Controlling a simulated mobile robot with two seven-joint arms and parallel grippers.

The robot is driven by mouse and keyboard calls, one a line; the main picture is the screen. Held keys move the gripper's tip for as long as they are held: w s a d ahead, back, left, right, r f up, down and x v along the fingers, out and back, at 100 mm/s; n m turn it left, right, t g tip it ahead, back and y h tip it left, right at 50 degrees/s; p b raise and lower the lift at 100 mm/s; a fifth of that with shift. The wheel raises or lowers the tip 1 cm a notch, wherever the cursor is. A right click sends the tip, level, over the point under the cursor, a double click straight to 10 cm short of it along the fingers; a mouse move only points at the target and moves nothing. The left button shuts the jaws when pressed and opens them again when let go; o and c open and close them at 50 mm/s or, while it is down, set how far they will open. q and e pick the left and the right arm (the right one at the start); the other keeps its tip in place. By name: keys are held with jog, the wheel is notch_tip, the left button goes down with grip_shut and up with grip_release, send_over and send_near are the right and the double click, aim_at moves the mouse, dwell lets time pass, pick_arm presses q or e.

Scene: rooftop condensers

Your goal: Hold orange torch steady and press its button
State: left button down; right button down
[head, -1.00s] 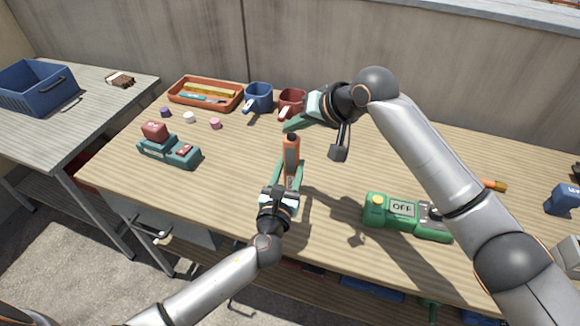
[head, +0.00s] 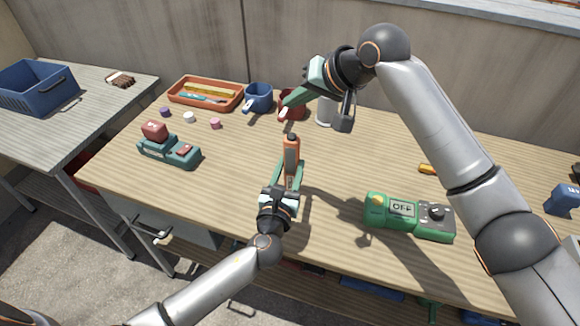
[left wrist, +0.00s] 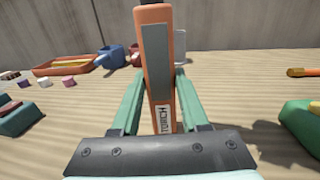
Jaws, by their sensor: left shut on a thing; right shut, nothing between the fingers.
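The orange torch (head: 291,155) stands upright between the fingers of my left gripper (head: 288,180), which is shut on it. In the left wrist view the torch (left wrist: 157,70) shows a grey strip and a label near its lower end. Its dark top end (head: 292,137) is in the head view; I cannot make out the button. My right gripper (head: 284,108) is shut and empty, raised above and behind the torch, in front of the red mug (head: 293,112), which it partly hides. It is apart from the torch.
A green device reading OFF (head: 403,208) lies right of the torch. A teal and red device (head: 168,150) is at left. The orange tray (head: 205,105), blue mug (head: 258,97) and a pale cylinder (head: 325,112) stand at the back.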

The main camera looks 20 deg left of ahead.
pick_arm(q)
jog(key=shift+c, duration=1.7)
grip_release()
jog(key=shift+o, duration=0.3)
jog(key=shift+o, duration=1.4)
jog(key=shift+s, duration=0.1)
jog(key=s, duration=0.3)
jog(key=s+p, duration=0.1)
jog(key=s, duration=0.5)
jog(key=shift+d, duration=0.35)
jog(key=shift+w, duration=0.1)
